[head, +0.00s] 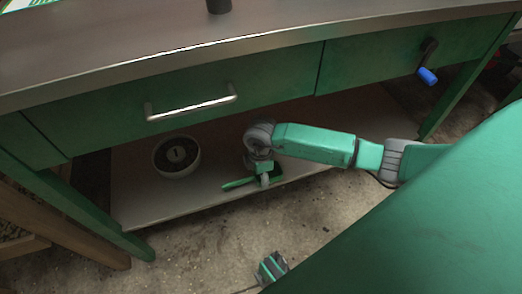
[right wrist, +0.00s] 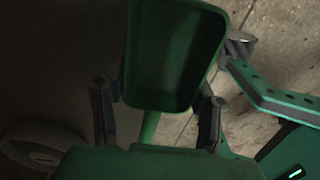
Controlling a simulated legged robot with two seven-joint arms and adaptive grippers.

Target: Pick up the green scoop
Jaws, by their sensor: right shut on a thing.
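The green scoop (head: 239,184) is at the front of the low shelf under the bench, its handle pointing left in the head view. My right gripper (head: 264,180) reaches down over it and is shut on it. In the right wrist view the scoop's hollow (right wrist: 175,55) faces the camera, with the fingers of the right gripper (right wrist: 157,108) on either side of the scoop. The exact contact is partly hidden by the gripper. Whether the scoop touches the shelf cannot be told.
A round bowl (head: 176,157) with dark contents stands on the low shelf (head: 200,198), left of the scoop. Above are a green drawer with a metal handle (head: 190,103) and the bench top (head: 130,45). A blue-handled crank (head: 427,76) is at right.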

